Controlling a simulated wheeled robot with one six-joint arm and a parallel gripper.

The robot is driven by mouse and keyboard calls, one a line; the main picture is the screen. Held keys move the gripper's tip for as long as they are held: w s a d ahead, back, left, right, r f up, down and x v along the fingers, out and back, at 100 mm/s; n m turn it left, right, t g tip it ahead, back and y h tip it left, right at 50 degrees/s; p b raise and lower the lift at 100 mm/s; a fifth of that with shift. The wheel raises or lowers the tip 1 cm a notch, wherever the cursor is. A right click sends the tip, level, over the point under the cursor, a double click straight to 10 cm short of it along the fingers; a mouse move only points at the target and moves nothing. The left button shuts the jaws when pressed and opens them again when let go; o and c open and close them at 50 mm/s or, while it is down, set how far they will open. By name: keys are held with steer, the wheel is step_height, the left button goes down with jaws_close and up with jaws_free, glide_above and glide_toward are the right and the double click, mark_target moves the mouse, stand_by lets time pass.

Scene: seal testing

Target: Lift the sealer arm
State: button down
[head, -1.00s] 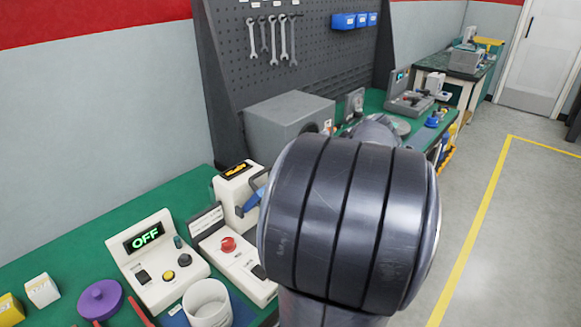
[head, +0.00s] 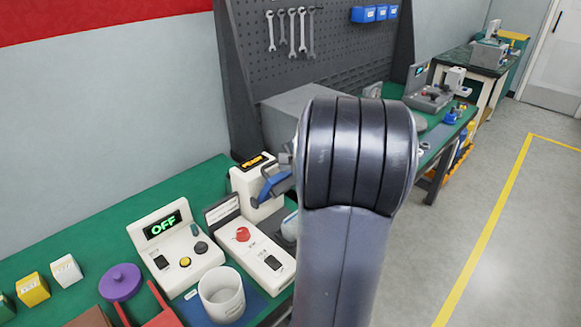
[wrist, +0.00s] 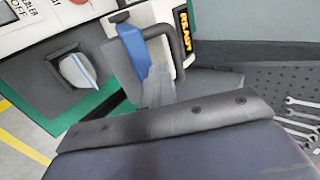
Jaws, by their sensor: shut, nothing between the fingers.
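The sealer is a white unit (head: 243,184) with a lit orange display, which reads READY in the wrist view (wrist: 185,32). Its arm has a blue handle (head: 274,187), tilted up toward the right. In the wrist view the blue handle (wrist: 132,47) stands beside a dark bent bar (wrist: 160,38). My gripper (wrist: 158,86) is shut and empty, its grey tips close to the lower end of the blue handle. I cannot tell whether they touch. In the head view my arm hides most of the gripper.
A control box (head: 175,243) showing OFF stands left of a white panel with a red button (head: 242,234). A white cup (head: 222,295), purple disc (head: 121,281) and small boxes are in front. A grey box (head: 285,115) and pegboard stand behind. A pale wedge-shaped part (wrist: 78,70) is close by.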

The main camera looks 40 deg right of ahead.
mark_target(272, 164)
steer(key=shift+a+f, duration=0.2)
steer(key=shift+f, duration=0.2)
steer(key=w+g+p, duration=0.1)
steer(key=p, duration=0.2)
steer(key=shift+r, duration=0.4)
steer(key=shift+w+a+r+g+p, duration=0.1)
steer(key=shift+w+g+p, duration=0.35)
steer(key=shift+p, duration=0.55)
steer(key=shift+w+a+p, duration=0.15)
steer(key=shift+w+p, duration=0.2)
steer(key=shift+w, duration=1.2)
steer(key=shift+w+r, duration=0.3)
steer(key=shift+w, duration=0.25)
steer(key=shift+w+f, duration=0.1)
steer(key=shift+w, duration=1)
steer(key=shift+r, duration=0.2)
